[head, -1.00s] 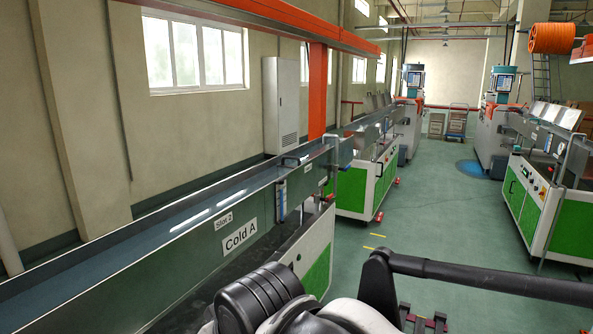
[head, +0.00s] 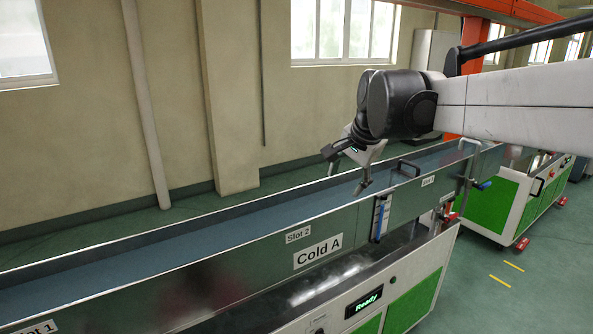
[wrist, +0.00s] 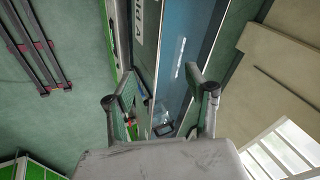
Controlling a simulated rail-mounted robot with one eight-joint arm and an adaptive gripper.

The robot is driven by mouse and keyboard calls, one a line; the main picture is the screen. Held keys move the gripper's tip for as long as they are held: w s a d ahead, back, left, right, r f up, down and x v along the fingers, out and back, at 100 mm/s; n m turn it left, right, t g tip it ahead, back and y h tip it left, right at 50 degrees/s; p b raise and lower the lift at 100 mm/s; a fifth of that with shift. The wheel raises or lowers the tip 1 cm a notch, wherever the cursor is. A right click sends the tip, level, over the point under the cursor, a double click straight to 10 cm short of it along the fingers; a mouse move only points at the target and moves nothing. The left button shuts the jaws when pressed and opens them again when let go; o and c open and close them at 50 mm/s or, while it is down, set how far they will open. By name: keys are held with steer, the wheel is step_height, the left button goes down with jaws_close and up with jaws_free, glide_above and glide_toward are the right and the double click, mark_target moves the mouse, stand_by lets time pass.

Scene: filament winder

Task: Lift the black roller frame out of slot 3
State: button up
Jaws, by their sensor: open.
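The black roller frame shows as a small black handle (head: 409,165) standing up over the near rim of the trough, by a small label that I take for slot 3. Its lower part is hidden inside the trough. In the wrist view a small dark handle (wrist: 163,130) shows low between my fingers, some way off. My gripper (head: 347,171) is open and empty above the trough, to the left of the handle and apart from it. In the wrist view its two fingers (wrist: 160,72) are spread wide, with the trough behind them.
The long blue-lined trough (head: 225,243) runs across the view, with a "Slot 2" label (head: 298,235) and a "Cold A" label (head: 318,250) on its side. A blue-handled valve pipe (head: 466,175) stands right of the handle. The wall lies behind the trough.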

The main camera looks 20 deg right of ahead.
steer(key=w+d+r+m+p, duration=0.35)
steer(key=w+d+m, duration=0.25)
steer(key=w+d, duration=0.4)
steer(key=m+g+y+p, duration=0.1)
steer(key=m+p, duration=0.5)
steer(key=m, duration=0.9)
glide_above(409, 174)
steer(key=s, duration=0.4)
step_height(409, 174, down, 9)
steer(key=x, duration=0.5)
steer(key=p+x, duration=0.1)
steer(key=x, duration=0.1)
steer(key=shift+d+f, duration=0.25)
steer(key=shift+f, duration=0.25)
steer(key=shift+p+x, duration=0.65)
steer(key=shift+x, duration=1.9)
jaws_close()
